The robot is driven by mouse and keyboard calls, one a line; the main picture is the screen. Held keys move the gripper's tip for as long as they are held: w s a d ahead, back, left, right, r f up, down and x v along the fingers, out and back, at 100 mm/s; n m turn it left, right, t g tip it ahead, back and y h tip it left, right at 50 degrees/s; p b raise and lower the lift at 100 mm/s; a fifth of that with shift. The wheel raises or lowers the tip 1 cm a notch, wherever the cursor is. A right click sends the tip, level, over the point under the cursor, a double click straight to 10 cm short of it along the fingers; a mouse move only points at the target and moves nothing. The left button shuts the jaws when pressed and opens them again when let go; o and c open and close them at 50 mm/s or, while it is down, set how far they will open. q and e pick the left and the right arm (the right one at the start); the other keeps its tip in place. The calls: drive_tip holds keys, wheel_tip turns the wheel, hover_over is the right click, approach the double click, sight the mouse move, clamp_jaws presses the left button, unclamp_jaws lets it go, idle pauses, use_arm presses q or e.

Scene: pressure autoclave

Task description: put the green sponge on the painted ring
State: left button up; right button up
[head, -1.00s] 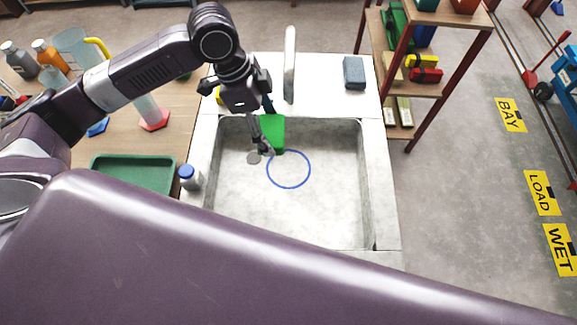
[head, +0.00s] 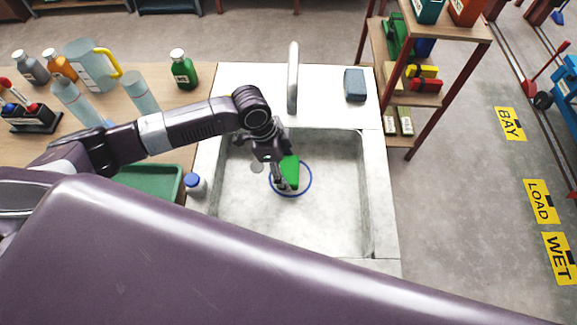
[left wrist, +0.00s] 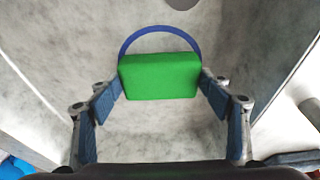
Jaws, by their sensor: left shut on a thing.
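The green sponge (head: 290,172) is between the fingers of my left gripper (head: 284,183), over the sink basin in the head view. In the left wrist view the sponge (left wrist: 160,76) sits between the blue finger pads of the left gripper (left wrist: 160,98), which is shut on it. The painted ring (head: 311,184) is a blue circle on the basin floor. In the head view the sponge overlaps the ring's inside. In the left wrist view it hides the ring's near part, and the far arc (left wrist: 160,29) shows beyond it. I cannot tell whether the sponge touches the floor. My right gripper is not in view.
The sink (head: 330,225) has raised walls, with a tall faucet (head: 292,75) behind. A grey-blue block (head: 354,85) lies on the back ledge. A blue-capped bottle (head: 196,187) stands at the left rim, beside a green tray (head: 150,181). The basin's right half is clear.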

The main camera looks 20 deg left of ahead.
use_arm(q)
drive_tip(key=shift+w+d+f+p, duration=0.15)
drive_tip(key=shift+d+f+p, duration=0.15)
drive_tip(key=shift+d+f, duration=0.15)
drive_tip(key=shift+a+f, duration=0.1)
drive_tip(key=shift+f, duration=0.1)
drive_tip(key=o, duration=0.9)
drive_tip(key=b+v, duration=0.1)
drive_tip(key=v, duration=1.1)
